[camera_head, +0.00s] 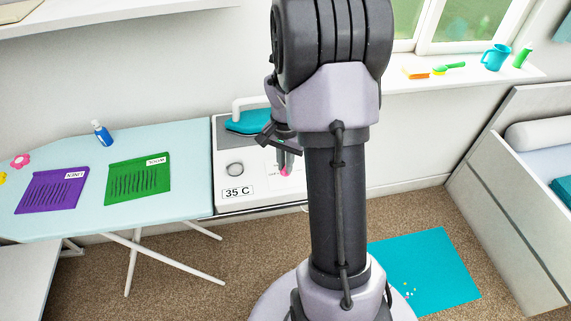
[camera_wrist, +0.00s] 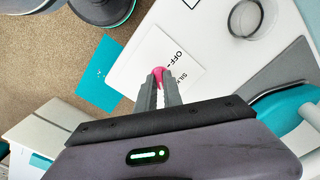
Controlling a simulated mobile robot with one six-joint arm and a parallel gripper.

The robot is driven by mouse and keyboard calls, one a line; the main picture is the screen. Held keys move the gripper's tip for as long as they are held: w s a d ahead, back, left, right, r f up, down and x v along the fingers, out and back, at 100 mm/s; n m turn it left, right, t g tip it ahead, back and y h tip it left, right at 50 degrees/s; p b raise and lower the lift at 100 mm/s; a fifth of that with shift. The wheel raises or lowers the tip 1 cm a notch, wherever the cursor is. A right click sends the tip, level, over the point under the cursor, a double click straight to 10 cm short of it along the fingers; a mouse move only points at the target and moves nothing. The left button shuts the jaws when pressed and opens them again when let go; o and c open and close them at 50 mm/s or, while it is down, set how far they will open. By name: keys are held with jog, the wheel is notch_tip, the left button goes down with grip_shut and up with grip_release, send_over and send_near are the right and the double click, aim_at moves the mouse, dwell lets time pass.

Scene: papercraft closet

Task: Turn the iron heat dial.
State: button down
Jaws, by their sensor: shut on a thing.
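The pink heat dial (camera_head: 284,172) sits on the white panel (camera_head: 263,186) beside the teal iron (camera_head: 250,122). In the wrist view the dial (camera_wrist: 158,72) shows as a rounded pink tip at my gripper's fingertips. My gripper (camera_wrist: 159,82) is shut on it, a grey finger on each side. The white card (camera_wrist: 170,55) around the dial shows "OFF" and "SILK"; my fingers hide part of it. In the head view my gripper (camera_head: 287,163) reaches down to the dial, partly covered by my arm. A "35 C" display (camera_head: 236,193) is at the panel's front left.
A clear ring (camera_head: 235,169) lies left of the dial. A teal mat (camera_head: 425,265) lies on the carpet. A bed frame (camera_head: 520,215) stands at right.

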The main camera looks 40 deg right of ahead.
jog(key=m+b, duration=0.1)
jog(key=m, duration=0.4)
jog(key=shift+m, duration=0.3)
jog(key=m+b, duration=0.1)
jog(key=m, duration=0.3)
jog(key=shift+m, duration=0.3)
jog(key=shift+b, duration=0.3)
jog(key=c, duration=1.5)
grip_release()
notch_tip(320, 180, up, 18)
jog(key=p, duration=0.7)
jog(key=shift+f, duration=0.25)
